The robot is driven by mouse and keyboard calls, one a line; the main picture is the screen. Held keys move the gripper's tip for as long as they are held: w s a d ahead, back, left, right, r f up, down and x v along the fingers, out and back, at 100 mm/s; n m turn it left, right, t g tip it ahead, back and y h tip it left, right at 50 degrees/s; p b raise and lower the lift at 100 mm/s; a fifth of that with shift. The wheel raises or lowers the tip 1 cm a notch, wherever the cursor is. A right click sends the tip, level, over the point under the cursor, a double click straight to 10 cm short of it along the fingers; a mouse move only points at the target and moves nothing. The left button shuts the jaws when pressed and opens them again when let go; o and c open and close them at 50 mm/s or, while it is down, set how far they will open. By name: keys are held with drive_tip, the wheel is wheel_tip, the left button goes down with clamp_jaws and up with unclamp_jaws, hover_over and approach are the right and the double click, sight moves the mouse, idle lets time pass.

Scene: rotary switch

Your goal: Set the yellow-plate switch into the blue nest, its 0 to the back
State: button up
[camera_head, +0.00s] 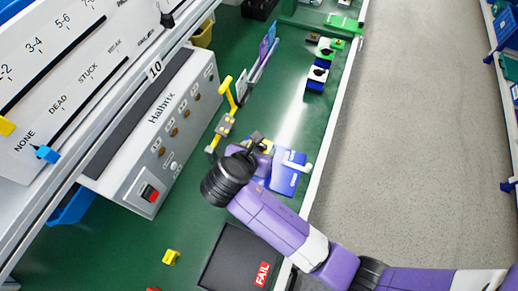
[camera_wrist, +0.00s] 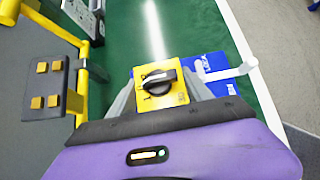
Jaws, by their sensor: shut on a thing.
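The yellow-plate switch (camera_wrist: 158,98) is between my gripper's (camera_wrist: 157,96) two grey fingers in the wrist view. Its plate faces the camera and carries a black knob and small printed marks; I cannot tell which mark is the 0. The knob's pale pointer line points left. In the head view a bit of the yellow plate (camera_head: 267,146) shows beside my gripper (camera_head: 260,146). The blue nest (camera_head: 287,174) lies just right of the gripper on the green bench, with a white lever. It also shows in the wrist view (camera_wrist: 214,67), partly hidden behind the switch and finger.
A yellow clamp fixture (camera_head: 225,119) stands left of the gripper. A grey tester box (camera_head: 160,133) is farther left. A black FAIL tray (camera_head: 238,255) lies in front. Other switches (camera_head: 319,73) lie at the back right. The bench's white edge borders the right side.

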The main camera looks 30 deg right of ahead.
drive_tip(key=shift+f, duration=0.4)
drive_tip(key=shift+f, duration=0.1)
drive_tip(key=o, duration=1.6)
drive_tip(key=v, duration=1.2)
